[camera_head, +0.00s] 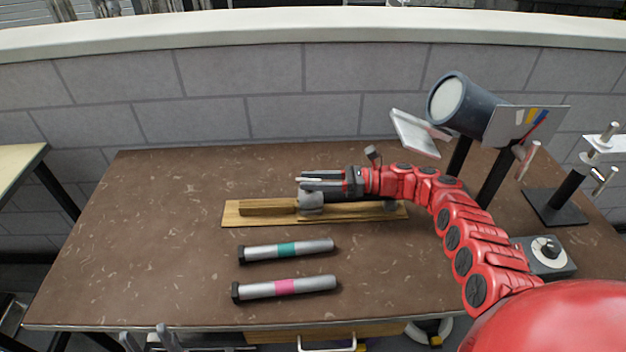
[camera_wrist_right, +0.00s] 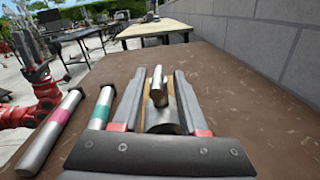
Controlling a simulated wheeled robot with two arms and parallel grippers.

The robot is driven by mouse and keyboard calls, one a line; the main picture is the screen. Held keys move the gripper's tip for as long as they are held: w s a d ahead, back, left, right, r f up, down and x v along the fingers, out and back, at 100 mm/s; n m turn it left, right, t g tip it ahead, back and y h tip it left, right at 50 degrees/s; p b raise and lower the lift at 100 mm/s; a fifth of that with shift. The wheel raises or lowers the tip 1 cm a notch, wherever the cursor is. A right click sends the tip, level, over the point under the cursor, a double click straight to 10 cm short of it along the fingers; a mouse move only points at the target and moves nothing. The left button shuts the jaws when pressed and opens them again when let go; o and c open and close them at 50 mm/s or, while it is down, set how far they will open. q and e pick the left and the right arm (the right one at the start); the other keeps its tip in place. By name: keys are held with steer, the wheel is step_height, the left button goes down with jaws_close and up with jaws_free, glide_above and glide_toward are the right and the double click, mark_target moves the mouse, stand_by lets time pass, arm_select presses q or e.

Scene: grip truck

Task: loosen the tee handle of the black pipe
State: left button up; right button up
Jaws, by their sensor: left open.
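A short black pipe (camera_head: 568,188) stands upright on a flat black base at the right of the table. Silver bar handles (camera_head: 604,178) sit on the pale clamp head at its top; which is the tee handle I cannot tell for sure. My right gripper (camera_head: 303,181) is far to the left of it, over a wooden board (camera_head: 232,219). Its fingers are apart, either side of a grey metal piece (camera_wrist_right: 158,90) in the right wrist view; I see no firm contact. My left gripper (camera_head: 149,340) is open at the bottom left, below the table's front edge.
Two silver tubes, with a teal band (camera_head: 287,250) and a pink band (camera_head: 285,287), lie at the table's front. A dark lamp (camera_head: 465,107) with flaps stands between my right arm and the wall. A dial box (camera_head: 546,255) sits at the right. The table's left is clear.

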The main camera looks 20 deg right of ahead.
steer(key=shift+o, duration=0.4)
steer(key=shift+r, duration=0.3)
step_height(320, 180, up, 3)
steer(key=shift+d, duration=0.1)
steer(key=s, duration=0.2)
steer(key=shift+s+a+r+p, duration=0.15)
steer(key=shift+s+a+p, duration=0.2)
steer(key=shift+a, duration=0.05)
steer(key=s+a+r+p, duration=0.1)
steer(key=s+a+p, duration=0.3)
steer(key=s+p, duration=0.8)
steer(key=p, duration=0.4)
steer(key=shift+s, duration=0.3)
